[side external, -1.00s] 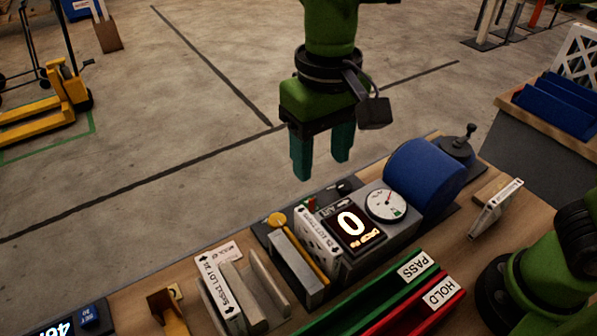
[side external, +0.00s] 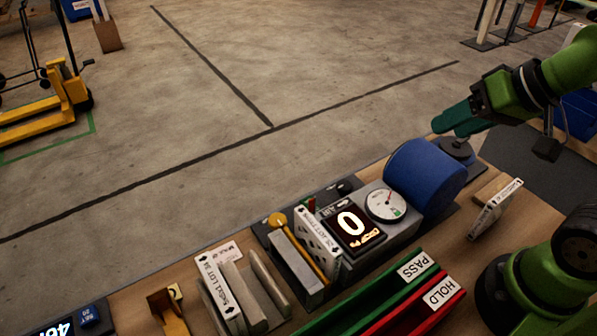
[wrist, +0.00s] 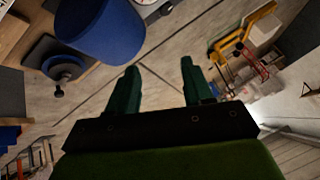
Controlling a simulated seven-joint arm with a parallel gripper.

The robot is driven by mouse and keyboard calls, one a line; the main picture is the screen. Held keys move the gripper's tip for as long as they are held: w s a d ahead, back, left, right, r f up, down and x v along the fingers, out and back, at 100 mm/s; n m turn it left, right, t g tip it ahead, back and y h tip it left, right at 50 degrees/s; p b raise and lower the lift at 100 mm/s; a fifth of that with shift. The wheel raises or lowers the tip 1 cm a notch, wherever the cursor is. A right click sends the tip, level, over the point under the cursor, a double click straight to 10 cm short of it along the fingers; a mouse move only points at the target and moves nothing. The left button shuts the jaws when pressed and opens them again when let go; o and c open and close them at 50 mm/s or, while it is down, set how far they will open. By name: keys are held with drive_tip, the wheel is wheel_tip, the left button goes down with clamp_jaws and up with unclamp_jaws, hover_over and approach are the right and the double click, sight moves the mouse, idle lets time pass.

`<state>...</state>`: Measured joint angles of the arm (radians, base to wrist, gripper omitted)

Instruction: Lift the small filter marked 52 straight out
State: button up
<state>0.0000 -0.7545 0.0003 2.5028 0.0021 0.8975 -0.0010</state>
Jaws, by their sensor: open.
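My gripper (side external: 458,119) is at the right in the side view, turned sideways above the knobbed black stand, empty. In the wrist view its two green fingers (wrist: 158,72) are apart with only floor beyond them. Three thin white-framed filters show in the side view: one at the left rack (side external: 220,290), one beside the display (side external: 318,245), and one leaning at the right (side external: 495,207). My gripper is apart from all three. Their edge print is too small to read surely, so I cannot tell which is marked 52.
A blue drum (side external: 425,178) stands between the gauge unit (side external: 387,205) and the knobbed stand (side external: 455,150); the drum also shows in the wrist view (wrist: 102,30). Green PASS (side external: 385,285) and red HOLD (side external: 425,305) channels lie in front. Floor behind the bench is open.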

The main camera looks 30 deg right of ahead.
drive_tip(key=shift+a, duration=0.1)
idle(0.3)
drive_tip(key=n+g+h, duration=0.1)
drive_tip(key=n+g, duration=0.4)
drive_tip(key=g, duration=0.2)
hover_over(317, 229)
drive_tip(key=f, duration=0.1)
drive_tip(key=r+h, duration=0.1)
drive_tip(key=r, duration=0.1)
drive_tip(key=shift+m, duration=0.5)
drive_tip(key=f, duration=1.1)
drive_tip(key=shift+s+a+f, duration=0.1)
drive_tip(key=shift+a+f, duration=0.15)
drive_tip(key=shift+f, duration=0.05)
drive_tip(key=shift+d+f, duration=0.15)
drive_tip(key=shift+f, duration=1.2)
drive_tip(key=shift+d+f, duration=0.15)
drive_tip(key=shift+f, duration=1.2)
drive_tip(key=shift+c, duration=0.2)
clamp_jaws()
